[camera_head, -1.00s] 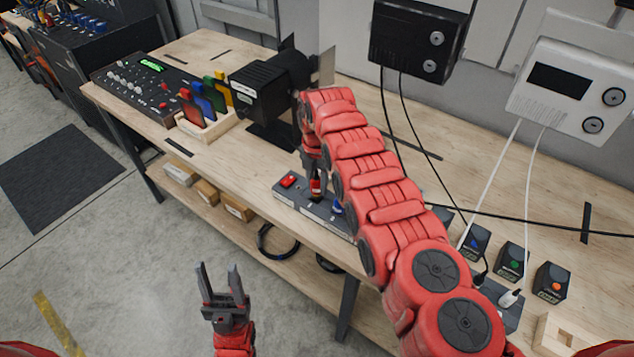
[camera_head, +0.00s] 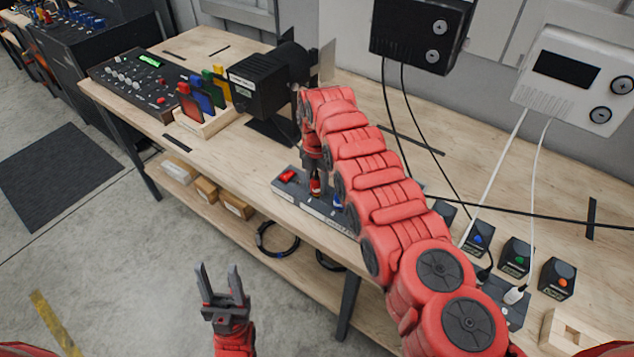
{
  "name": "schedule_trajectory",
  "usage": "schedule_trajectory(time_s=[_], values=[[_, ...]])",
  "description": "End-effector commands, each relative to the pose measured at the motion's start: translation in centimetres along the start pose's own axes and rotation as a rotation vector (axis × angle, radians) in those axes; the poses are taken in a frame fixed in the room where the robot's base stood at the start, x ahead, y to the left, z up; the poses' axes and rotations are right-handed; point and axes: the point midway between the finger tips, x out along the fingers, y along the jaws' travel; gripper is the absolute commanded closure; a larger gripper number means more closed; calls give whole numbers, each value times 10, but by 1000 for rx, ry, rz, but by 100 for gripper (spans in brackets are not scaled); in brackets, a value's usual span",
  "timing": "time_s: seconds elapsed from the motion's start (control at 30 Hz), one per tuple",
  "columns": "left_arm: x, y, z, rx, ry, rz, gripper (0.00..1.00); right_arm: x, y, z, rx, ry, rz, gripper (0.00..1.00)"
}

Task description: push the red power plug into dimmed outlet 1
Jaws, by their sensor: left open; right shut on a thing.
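The red power plug (camera_head: 315,187) is held in my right gripper (camera_head: 315,174), which points down over a grey outlet strip (camera_head: 308,202). The plug is at the strip's top face, near the red switch (camera_head: 287,175) at its left end. I cannot tell whether its prongs are in an outlet; outlet labels are too small to read. A blue plug (camera_head: 337,199) is on the strip just right of it. My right arm hides the strip's right part. My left gripper (camera_head: 221,281) is open and empty, over the floor in front of the bench.
A black stage lamp (camera_head: 262,82) stands behind the strip. Coloured cards in a wooden holder (camera_head: 207,122) and a control desk (camera_head: 150,85) are to the left. Black adapters (camera_head: 516,257) and another strip (camera_head: 508,299) are to the right. Cables cross the bench.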

Motion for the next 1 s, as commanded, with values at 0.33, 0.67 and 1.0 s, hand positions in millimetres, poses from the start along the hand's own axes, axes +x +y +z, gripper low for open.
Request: schedule_trajectory(time_s=[0.33,0.67,1.0], values=[[-10,0,2,0,0,0,50,10,0,0,1,1,-1,100],[-9,0,1,0,0,0,50,8,0,0,1,1,-1,24],[-8,0,1,0,0,0,50,0,0,2,3,0,2,24]])
